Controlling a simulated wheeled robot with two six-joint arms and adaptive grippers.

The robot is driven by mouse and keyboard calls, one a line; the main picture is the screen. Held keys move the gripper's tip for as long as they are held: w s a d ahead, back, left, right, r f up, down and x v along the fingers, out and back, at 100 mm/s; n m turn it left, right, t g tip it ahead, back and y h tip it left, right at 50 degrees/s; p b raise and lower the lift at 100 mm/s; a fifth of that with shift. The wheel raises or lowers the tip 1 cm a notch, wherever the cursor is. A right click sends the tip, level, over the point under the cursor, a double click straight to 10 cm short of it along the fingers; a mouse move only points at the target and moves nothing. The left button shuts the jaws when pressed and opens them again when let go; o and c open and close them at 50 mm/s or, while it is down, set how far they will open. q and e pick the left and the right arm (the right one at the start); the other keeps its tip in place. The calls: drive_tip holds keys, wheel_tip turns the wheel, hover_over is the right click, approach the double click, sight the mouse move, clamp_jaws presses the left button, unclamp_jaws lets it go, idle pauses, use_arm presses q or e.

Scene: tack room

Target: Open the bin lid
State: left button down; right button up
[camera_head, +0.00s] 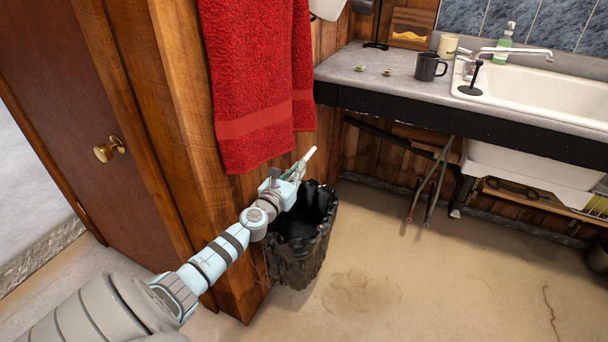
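The bin (301,252) stands on the floor against the wooden panel, below the red towel. It is black with a crumpled, bag-like surface, and its dark top looks open. I cannot make out a separate lid. My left arm reaches in from the lower left. My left gripper (298,172) is over the bin's back left rim, just under the towel, and hides part of the rim. A pale, thin tip points up and right from it; I cannot tell whether the fingers are open or touch anything. My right gripper is out of view.
The red towel (255,85) hangs close above my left gripper. A wooden door (75,110) is at left. The counter (400,85) with a dark mug (428,67) and a white sink (535,92) is at right. The floor right of the bin is clear.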

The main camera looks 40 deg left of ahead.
use_arm(q)
drive_tip(key=shift+a+r, duration=0.2)
drive_tip(key=shift+r, duration=0.05)
drive_tip(key=c, duration=1.8)
unclamp_jaws()
drive_tip(key=shift+s+a, duration=0.1)
drive_tip(key=shift+o, duration=0.2)
drive_tip(key=shift+r, duration=0.15)
